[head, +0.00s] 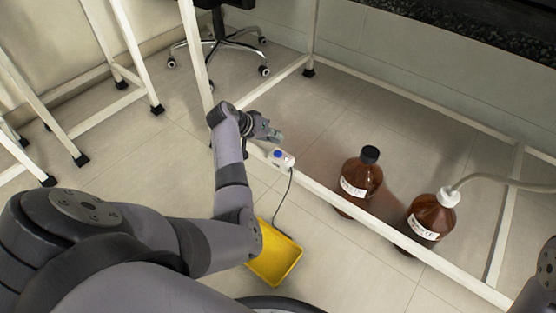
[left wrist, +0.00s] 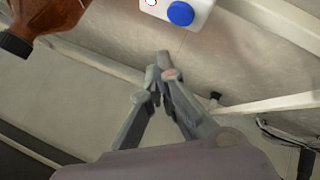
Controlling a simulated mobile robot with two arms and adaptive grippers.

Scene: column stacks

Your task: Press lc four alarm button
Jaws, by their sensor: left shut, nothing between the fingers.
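A small white alarm box (head: 287,163) with a blue button (head: 278,153) sits at the white frame's front rail, and a dark cable runs down from it. My left gripper (head: 276,136) is just above and behind the box in the head view, apart from the button. In the left wrist view, the white box (left wrist: 204,14) and its blue button (left wrist: 181,13) show at the top edge, beyond the fingertips. There the left gripper (left wrist: 165,66) is shut and empty. My right gripper is out of view.
A yellow tray (head: 285,262) lies on the floor at the cable's lower end. Two brown waste bottles (head: 368,177) (head: 432,216) stand right of the box by the rail (head: 340,202); the farther right one has a hose. A wheeled chair (head: 222,48) stands behind.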

